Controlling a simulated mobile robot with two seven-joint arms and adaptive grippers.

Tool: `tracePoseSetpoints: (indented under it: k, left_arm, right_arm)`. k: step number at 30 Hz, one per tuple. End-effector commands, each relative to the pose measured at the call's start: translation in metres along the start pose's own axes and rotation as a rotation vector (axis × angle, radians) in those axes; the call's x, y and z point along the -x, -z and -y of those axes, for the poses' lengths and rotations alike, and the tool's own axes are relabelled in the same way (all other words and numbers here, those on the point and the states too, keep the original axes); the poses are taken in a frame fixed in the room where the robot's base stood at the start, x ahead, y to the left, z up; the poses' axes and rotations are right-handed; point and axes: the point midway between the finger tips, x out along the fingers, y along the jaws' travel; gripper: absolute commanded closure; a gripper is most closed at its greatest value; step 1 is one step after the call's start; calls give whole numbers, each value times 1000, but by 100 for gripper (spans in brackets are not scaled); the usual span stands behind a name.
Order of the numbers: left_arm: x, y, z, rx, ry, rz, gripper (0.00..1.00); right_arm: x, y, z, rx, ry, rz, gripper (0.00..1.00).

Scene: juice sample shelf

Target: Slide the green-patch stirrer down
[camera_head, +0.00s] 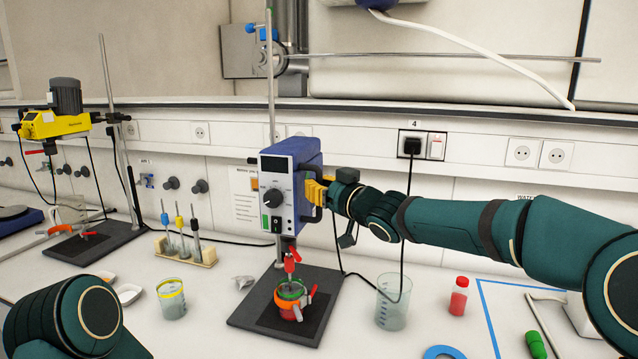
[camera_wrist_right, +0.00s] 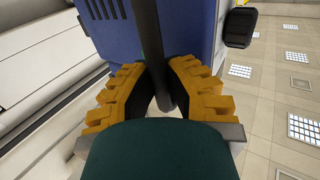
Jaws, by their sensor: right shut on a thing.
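The blue stirrer with the green patch (camera_head: 295,180) hangs on an upright stand rod (camera_head: 271,70). Its pale front has a dark knob, and the small green patch is low on the left. My right gripper (camera_head: 320,191) is at the stirrer's right side. In the right wrist view its yellow fingers (camera_wrist_right: 165,98) close on a dark bar (camera_wrist_right: 150,50) at the blue housing. Below the stirrer, a red shaft piece (camera_head: 291,262) reaches to a vessel (camera_head: 291,295) with an orange-red clamp on the dark base plate (camera_head: 250,320). My left gripper is out of view.
A yellow stirrer (camera_head: 52,123) stands on its own stand at the left. A rack with stirring rods (camera_head: 200,258), a beaker with a yellow rim (camera_head: 172,300), a clear beaker (camera_head: 392,302) and a red bottle (camera_head: 459,297) stand around the base.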

Motion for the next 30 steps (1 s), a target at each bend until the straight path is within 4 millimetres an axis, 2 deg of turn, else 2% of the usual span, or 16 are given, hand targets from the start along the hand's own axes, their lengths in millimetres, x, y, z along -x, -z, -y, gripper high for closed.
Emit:
tracePoseSetpoints:
  k: [3, 15, 16, 18, 19, 30]
  left_arm:
    - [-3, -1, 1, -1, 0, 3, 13]
    - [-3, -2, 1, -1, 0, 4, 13]
    - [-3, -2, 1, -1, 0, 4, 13]
    - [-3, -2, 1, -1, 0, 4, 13]
    - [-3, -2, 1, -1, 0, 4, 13]
    - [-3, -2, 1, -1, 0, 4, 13]
  right_arm:
    - [0, -7, 0, 0, 0, 4, 100]
    - [0, -11, 0, -2, 0, 10, 100]
    - [0, -11, 0, -2, 0, 11, 84]
    - [0, -11, 0, -2, 1, 11, 60]
    - [0, -11, 0, -2, 1, 10, 56]
    - [5, -6, 0, 0, -1, 2, 56]
